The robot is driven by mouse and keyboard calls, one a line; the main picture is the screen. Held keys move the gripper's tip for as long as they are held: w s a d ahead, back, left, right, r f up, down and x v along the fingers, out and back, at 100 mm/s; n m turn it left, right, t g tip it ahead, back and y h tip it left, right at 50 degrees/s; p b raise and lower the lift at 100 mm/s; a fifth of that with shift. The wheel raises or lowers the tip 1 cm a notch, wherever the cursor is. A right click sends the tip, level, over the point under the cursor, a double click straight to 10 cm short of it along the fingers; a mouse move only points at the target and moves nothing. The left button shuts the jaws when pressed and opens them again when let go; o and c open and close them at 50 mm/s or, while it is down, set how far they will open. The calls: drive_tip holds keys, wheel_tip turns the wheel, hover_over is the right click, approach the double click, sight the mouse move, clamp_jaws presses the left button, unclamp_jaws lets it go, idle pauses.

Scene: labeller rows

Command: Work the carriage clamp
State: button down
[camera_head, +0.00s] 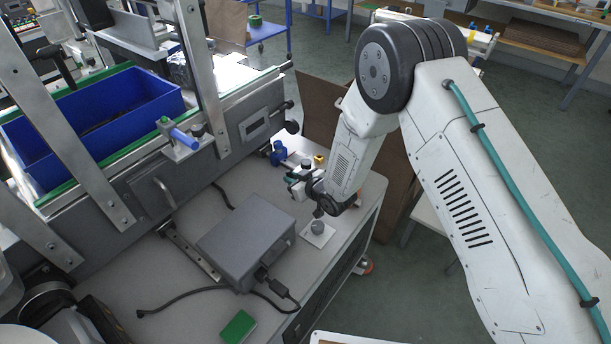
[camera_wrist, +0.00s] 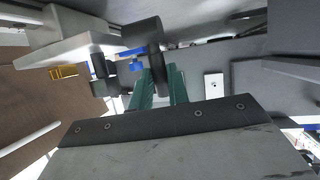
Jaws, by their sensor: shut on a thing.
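My gripper (camera_head: 294,179) is at the back right of the grey bench, below the conveyor's end. In the wrist view its two green fingers (camera_wrist: 160,86) are closed on a dark handle-like part, which I take to be the carriage clamp (camera_wrist: 142,33). Its thick dark cylinder shows beyond the fingertips, and its lower part runs between the fingers. In the head view a black knob (camera_head: 306,164) shows just beyond the gripper; I cannot tell whether it belongs to the same part. My wrist hides much of this spot.
A blue fitting (camera_head: 278,152) stands close behind the gripper. A grey box (camera_head: 246,240) with cables and a white plate with a round grey knob (camera_head: 318,230) are in front. The conveyor frame (camera_head: 250,122) rises at left. The bench's right edge is near my arm.

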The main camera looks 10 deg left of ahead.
drive_tip(key=shift+s+d+f, duration=0.15)
drive_tip(key=shift+f, duration=0.05)
drive_tip(key=c, duration=1.3)
unclamp_jaws()
drive_tip(key=shift+c, duration=0.2)
drive_tip(key=shift+r, duration=0.1)
drive_tip(key=v, duration=0.7)
drive_tip(key=shift+s+d+r, duration=0.15)
drive_tip(key=shift+s+d, duration=0.05)
drive_tip(key=shift+d, duration=0.05)
